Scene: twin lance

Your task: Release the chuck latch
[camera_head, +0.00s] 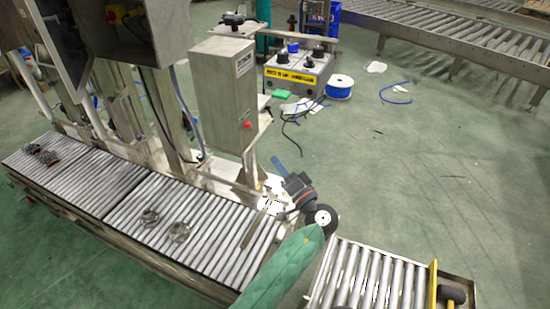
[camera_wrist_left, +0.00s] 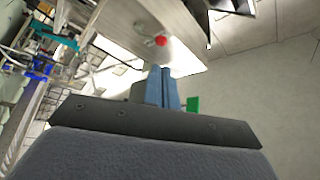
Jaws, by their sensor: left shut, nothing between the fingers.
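My left gripper (camera_head: 277,162) is at the end of the green-sleeved arm, beside the lower part of a grey upright cabinet (camera_head: 218,95). Its blue fingers are together and empty; they also show in the left wrist view (camera_wrist_left: 162,72). A red button (camera_head: 247,125) is on the cabinet's face, above and left of the fingertips. It also shows in the left wrist view (camera_wrist_left: 161,40), just above the fingertips, and the fingers look apart from it. I cannot pick out a chuck latch for certain in either view. My right gripper is not in view.
A roller conveyor (camera_head: 120,190) runs along the left with small metal parts on it. A short roller section (camera_head: 365,275) is at the lower right. A control box (camera_head: 298,70) and a blue spool (camera_head: 339,87) stand behind. The green floor at right is mostly clear.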

